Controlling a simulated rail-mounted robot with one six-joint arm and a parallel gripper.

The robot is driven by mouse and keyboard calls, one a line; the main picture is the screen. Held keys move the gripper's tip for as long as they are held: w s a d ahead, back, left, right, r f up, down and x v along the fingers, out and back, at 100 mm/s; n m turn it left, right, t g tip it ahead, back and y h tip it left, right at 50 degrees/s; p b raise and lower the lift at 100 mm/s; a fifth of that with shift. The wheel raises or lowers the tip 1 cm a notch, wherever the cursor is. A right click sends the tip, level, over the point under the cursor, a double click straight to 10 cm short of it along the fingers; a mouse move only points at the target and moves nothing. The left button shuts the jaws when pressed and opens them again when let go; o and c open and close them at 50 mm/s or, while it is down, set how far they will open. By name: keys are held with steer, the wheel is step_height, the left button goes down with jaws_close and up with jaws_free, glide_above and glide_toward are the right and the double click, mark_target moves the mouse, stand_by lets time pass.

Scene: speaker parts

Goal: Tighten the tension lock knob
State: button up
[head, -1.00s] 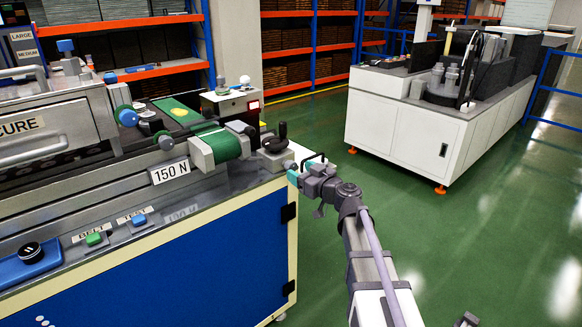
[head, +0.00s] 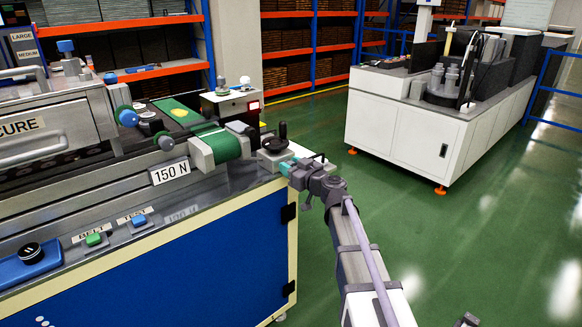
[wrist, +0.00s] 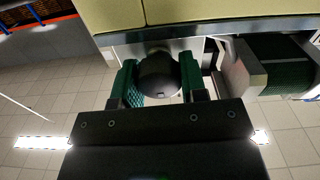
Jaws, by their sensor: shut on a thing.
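A dark round knob (wrist: 160,76), which I take to be the tension lock knob, sits between the two green-padded fingers of my gripper (wrist: 158,66) in the wrist view. The gripper is shut on it, with one finger at each side. In the head view my gripper (head: 287,166) is at the right end of the conveyor bench, against the grey block (head: 274,158) below the black handwheel (head: 282,135). Its teal fingers hide the knob there. The knob's turn angle cannot be told.
The green belt roller (head: 222,146) and the 150 N label (head: 170,172) are left of my gripper. The blue-sided bench (head: 200,258) lies below. Green floor (head: 400,225) is open to the right, with a white machine (head: 420,130) behind.

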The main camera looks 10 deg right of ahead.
steer(key=shift+c, duration=0.4)
steer(key=m, duration=0.3)
steer(key=o, duration=0.9)
steer(key=shift+d, duration=0.1)
steer(key=v, duration=1)
steer(key=shift+s+d, duration=0.15)
steer(key=shift+s, duration=0.25)
steer(key=shift+w, duration=0.1)
